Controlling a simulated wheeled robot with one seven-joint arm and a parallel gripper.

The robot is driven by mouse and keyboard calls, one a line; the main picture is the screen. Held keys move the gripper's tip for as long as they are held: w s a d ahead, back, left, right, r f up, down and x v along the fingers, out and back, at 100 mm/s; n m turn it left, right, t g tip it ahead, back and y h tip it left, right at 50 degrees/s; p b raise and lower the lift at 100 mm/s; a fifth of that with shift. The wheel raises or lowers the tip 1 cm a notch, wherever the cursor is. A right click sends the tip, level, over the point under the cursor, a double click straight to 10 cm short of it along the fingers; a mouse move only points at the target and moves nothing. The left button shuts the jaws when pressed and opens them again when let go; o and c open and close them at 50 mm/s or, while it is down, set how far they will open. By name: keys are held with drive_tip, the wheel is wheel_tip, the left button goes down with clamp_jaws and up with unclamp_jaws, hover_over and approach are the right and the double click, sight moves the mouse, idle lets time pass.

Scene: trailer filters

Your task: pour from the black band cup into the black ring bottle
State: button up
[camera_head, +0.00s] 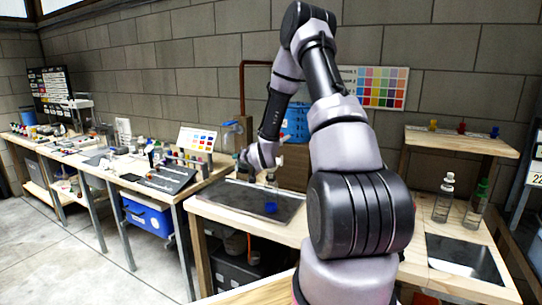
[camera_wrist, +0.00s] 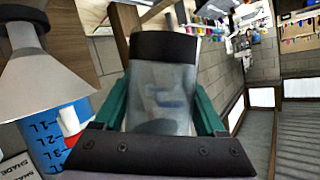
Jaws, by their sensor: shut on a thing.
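My gripper (camera_wrist: 160,105) has its green fingers shut on the sides of the black band cup (camera_wrist: 160,90), a clear, cloudy cup with a wide black band near one end. In the head view my gripper (camera_head: 258,160) is over the dark tray at the middle bench; the cup is hard to make out there. A pale cone-shaped piece (camera_wrist: 45,75) with a dark narrow end stands left of the cup in the wrist view, apart from it. I cannot tell whether it belongs to the black ring bottle.
The dark tray (camera_head: 225,197) holds a small blue item (camera_head: 270,207). A blue surface with litre marks (camera_wrist: 55,135) lies below the cone. A colour chart (camera_head: 380,88) hangs on the wall.

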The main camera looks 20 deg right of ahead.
drive_tip(key=shift+s+d+r+m+y, duration=0.1)
drive_tip(key=shift+d+r+m+y, duration=0.15)
drive_tip(key=shift+r, duration=0.35)
drive_tip(key=shift+d+r+m+y, duration=0.15)
drive_tip(key=shift+d+r+m, duration=0.15)
drive_tip(key=shift+r, duration=0.3)
idle(0.3)
drive_tip(key=shift+d+r+m+t+y, duration=0.35)
drive_tip(key=shift+d+m, duration=0.2)
drive_tip(key=shift+m, duration=0.2)
idle(1.2)
drive_tip(key=shift+s+d+r+m+y+p, duration=0.1)
drive_tip(key=shift+r+m+y+p, duration=0.3)
drive_tip(key=shift+r+m+y, duration=0.15)
idle(1.4)
drive_tip(key=shift+f+m+t+p, duration=0.35)
drive_tip(key=shift+m, duration=0.3)
idle(1.5)
idle(0.5)
